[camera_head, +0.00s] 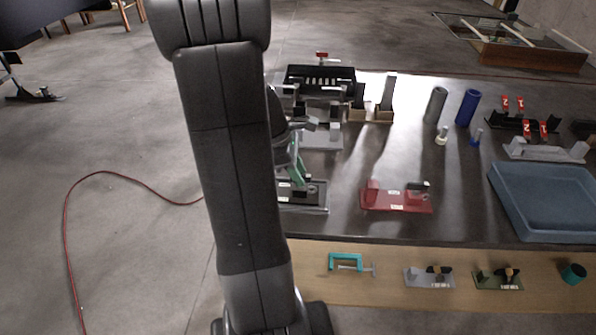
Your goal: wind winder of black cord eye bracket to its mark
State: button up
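I cannot tell for sure which piece is the winder or the black cord eye bracket. A black and grey fixture (312,196) with a pale label stands on the dark table, partly hidden behind my arm. A green part (297,157) rises above it. My arm crosses the picture from bottom to top. Dark and grey parts just right of it, over that fixture, look like my gripper (297,126). Its fingertips do not show clearly, so its opening and any contact with the fixture are unclear. No mark on the winder can be made out.
A red fixture (398,197) sits right of the black and grey one. A blue tray (545,235) is at the right. A teal clamp (345,262) and small brackets (430,279) lie on the wooden front strip.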

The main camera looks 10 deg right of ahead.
grip_shut()
jog(key=shift+m+p, duration=0.3)
jog(key=shift+m, duration=0.1)
jog(key=shift+w+r+m+g+p, duration=0.1)
jog(key=shift+m+g+p, duration=0.3)
jog(key=shift+m, duration=0.2)
jog(key=m+g+y+p, duration=0.1)
jog(key=m+p, duration=0.1)
jog(key=m, duration=0.2)
jog(key=shift+w+d, duration=0.1)
jog(key=shift+d, duration=0.05)
jog(key=m+g+y+p, duration=0.1)
jog(key=m, duration=0.3)
jog(key=shift+d, duration=0.1)
jog(key=shift+m+y+p, duration=0.4)
jog(key=shift+m+y, duration=0.3)
jog(key=shift+m, duration=0.7)
jog(key=shift+m+g, duration=0.3)
jog(key=shift+m, duration=0.3)
dwell(2.8)
